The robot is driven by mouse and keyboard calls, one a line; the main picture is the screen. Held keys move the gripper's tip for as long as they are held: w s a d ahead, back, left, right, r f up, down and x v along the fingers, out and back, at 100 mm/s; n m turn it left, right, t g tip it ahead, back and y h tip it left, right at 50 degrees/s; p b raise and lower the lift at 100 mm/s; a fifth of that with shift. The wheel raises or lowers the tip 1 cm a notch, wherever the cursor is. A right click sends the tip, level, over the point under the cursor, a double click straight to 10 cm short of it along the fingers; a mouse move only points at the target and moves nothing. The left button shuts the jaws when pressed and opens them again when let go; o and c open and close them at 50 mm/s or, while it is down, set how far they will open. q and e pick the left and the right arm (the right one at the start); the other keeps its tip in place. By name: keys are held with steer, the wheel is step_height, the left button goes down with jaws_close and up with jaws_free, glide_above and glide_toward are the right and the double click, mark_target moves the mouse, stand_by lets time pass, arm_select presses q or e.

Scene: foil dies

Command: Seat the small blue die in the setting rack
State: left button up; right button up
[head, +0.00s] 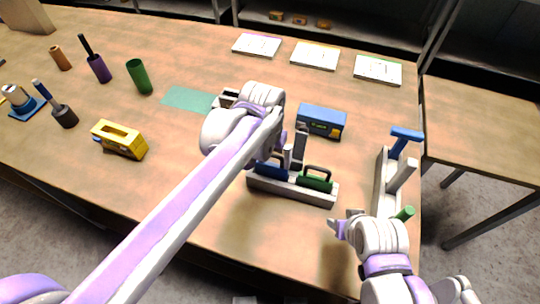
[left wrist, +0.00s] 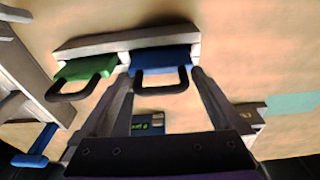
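The pale setting rack (head: 290,191) stands near the table's front edge; the left wrist view also shows it (left wrist: 110,43). A blue die (left wrist: 160,60) with a dark loop handle sits at one rack place, beside a green die (left wrist: 88,68) with a similar handle. In the head view the blue die (head: 270,172) is partly hidden by my left gripper (head: 293,158). My left gripper is above the rack, its fingers apart on either side of the blue die's handle in the left wrist view (left wrist: 166,72). My right gripper (head: 337,229) is right of the rack, holding nothing visible.
A blue box (head: 321,121) stands behind the rack. A pale stand (head: 384,185) with a blue-topped and a green piece is at right. A yellow block (head: 119,139), a green cylinder (head: 139,77) and handled tools are at left. Cards (head: 316,56) lie at the back.

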arm_select(q)
steer(key=shift+r, duration=0.1)
step_height(320, 180, up, 12)
steer(key=s+p, duration=0.1)
steer(key=s, duration=0.1)
steer(key=s+a+f+n+t, duration=0.1)
steer(key=s+a+f, duration=0.3)
steer(key=a+f, duration=0.1)
steer(key=s+a+f+n+t, duration=0.1)
steer(key=s+a+f, duration=0.3)
steer(key=a+f, duration=0.2)
steer(key=s+a+f+n+t, duration=0.2)
steer(key=s+a+f, duration=0.2)
steer(key=a+f, duration=0.2)
steer(key=shift+s+a+f+y, duration=0.1)
steer(key=shift+a+f+y, duration=0.1)
steer(key=shift+y, duration=0.2)
steer(key=shift+r, duration=0.1)
